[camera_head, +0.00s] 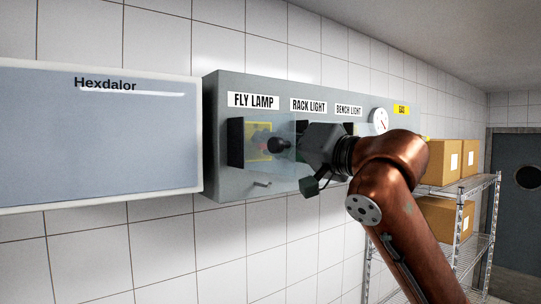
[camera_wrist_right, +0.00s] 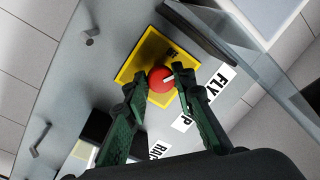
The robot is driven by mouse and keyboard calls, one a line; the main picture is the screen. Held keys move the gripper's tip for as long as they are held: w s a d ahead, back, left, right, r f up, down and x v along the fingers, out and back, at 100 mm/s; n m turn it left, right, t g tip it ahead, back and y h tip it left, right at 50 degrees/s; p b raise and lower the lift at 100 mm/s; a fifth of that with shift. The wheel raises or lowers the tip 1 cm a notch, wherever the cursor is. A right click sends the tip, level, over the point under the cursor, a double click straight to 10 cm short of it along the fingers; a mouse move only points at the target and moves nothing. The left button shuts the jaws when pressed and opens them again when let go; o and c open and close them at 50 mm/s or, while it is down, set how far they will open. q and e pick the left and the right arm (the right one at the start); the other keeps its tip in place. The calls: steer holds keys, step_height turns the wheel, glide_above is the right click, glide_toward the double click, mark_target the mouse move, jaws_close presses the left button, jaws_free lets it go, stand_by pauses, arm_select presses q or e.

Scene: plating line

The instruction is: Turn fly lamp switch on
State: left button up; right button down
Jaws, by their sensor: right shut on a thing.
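The fly lamp switch is a red round knob (camera_wrist_right: 161,79) with a white pointer mark, on a yellow plate (camera_wrist_right: 140,62). In the head view the yellow plate (camera_head: 262,133) sits in a dark housing under the FLY LAMP label (camera_head: 253,100). A clear cover (camera_wrist_right: 268,65) stands swung out from the housing. My right gripper (camera_wrist_right: 162,82) has its two green fingers on either side of the red knob, shut on it. In the head view my right gripper (camera_head: 281,146) reaches the switch from the right and partly hides it. My left gripper is not in view.
The grey panel (camera_head: 235,187) also carries RACK LIGHT and BENCH LIGHT labels, a gauge (camera_head: 379,121) and small hooks or levers (camera_head: 262,184). A Hexdalor box (camera_head: 95,140) is at the left. A wire rack (camera_head: 467,190) with cartons stands at the right.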

steer(key=m+t+b, duration=0.1)
steer(key=m+b, duration=0.3)
steer(key=m, duration=0.3)
steer(key=shift+a+f+b, duration=0.1)
steer(key=shift+f+b, duration=0.05)
steer(key=shift+b, duration=0.15)
steer(key=m+b, duration=0.1)
steer(key=m, duration=0.3)
steer(key=shift+t+h+b, duration=0.3)
steer(key=shift+h+b, duration=0.1)
steer(key=shift+m+b, duration=0.45)
steer(key=shift+m, duration=0.75)
steer(key=c, duration=1.6)
jaws_free()
steer(key=shift+s, duration=0.1)
steer(key=v, duration=1.2)
steer(key=shift+s+a, duration=0.1)
steer(key=shift+a, duration=0.05)
